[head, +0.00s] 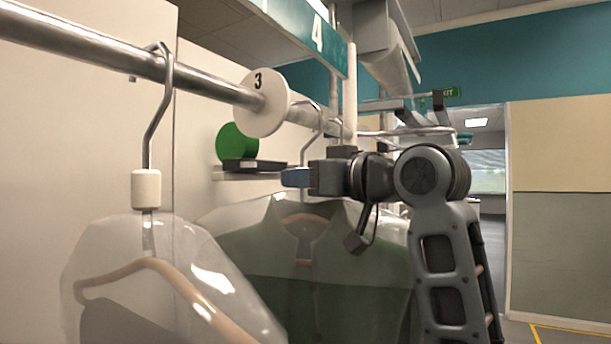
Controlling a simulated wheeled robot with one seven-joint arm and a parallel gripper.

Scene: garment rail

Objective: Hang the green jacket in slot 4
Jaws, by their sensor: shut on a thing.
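The green jacket (345,262) hangs in a clear cover in the middle of the head view, with its hanger's hook (318,132) above it. My gripper (297,178) is at the hanger's neck, above the jacket's collar, and is shut on the hanger; its fingertips partly hide the neck. The hook's top is at the rail (85,48) just past the white disc marked 3 (263,101). I cannot tell whether it rests on the rail or is only in front of it. A teal sign marked 4 (317,35) is above that stretch of rail.
Another covered garment (165,285) hangs close on the left, its hook (158,105) over the rail before disc 3. A small shelf (250,167) with a green round object (236,142) is behind. A doorway opens at the right.

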